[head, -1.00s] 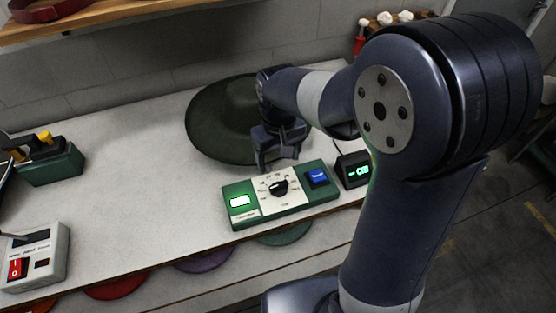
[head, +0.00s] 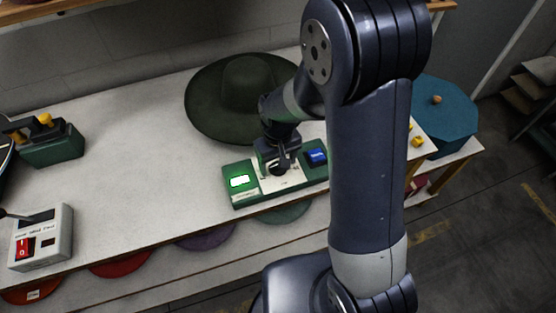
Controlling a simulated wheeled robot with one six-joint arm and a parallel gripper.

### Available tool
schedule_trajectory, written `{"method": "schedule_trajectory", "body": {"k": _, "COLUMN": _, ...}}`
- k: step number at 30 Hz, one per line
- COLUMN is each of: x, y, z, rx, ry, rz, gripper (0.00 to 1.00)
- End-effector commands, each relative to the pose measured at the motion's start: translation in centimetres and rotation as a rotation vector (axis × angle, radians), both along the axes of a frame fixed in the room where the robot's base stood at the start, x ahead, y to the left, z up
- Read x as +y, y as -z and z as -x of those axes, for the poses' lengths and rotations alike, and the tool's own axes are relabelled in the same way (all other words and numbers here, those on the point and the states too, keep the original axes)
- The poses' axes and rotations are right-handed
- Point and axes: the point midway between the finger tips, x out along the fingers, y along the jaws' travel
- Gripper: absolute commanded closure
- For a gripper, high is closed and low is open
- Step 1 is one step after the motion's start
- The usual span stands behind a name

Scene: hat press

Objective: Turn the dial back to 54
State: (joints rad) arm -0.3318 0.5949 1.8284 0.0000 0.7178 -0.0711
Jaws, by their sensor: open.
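The green control box (head: 244,198) lies on the white bench with a white dial plate (head: 288,184) in its middle. The black dial knob (head: 277,170) is mostly hidden under my gripper, and its setting cannot be read. My gripper (head: 279,163) is open and points down over the knob, with its fingers at or just above it. I cannot tell whether they touch it. A lit green display (head: 239,181) is left of the dial, its figures too small to read. A blue button (head: 316,157) is to the right.
A dark green wide-brimmed hat (head: 215,100) lies right behind the box. A grey switch box (head: 42,238) with a red switch and a green box (head: 52,146) with yellow parts stand at the left. A blue lidded box (head: 440,112) is at the right. The bench's left middle is clear.

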Motion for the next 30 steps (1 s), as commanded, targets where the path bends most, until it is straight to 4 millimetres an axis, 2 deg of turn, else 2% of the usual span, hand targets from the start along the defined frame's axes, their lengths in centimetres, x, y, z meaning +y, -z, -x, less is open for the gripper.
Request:
{"method": "schedule_trajectory", "body": {"k": 3, "x": 0.0, "y": -0.02, "z": 0.01, "rx": 0.0, "ry": 0.0, "rz": 0.0, "gripper": 0.31}}
{"method": "schedule_trajectory", "body": {"k": 19, "x": 0.0, "y": -0.05, "z": 0.01, "rx": 0.0, "ry": 0.0, "rz": 0.0, "gripper": 0.74}}
{"method": "schedule_trajectory", "body": {"k": 30, "x": 0.03, "y": 0.06, "z": 0.0, "rx": -0.001, "ry": -0.145, "rz": 0.0, "gripper": 0.74}}
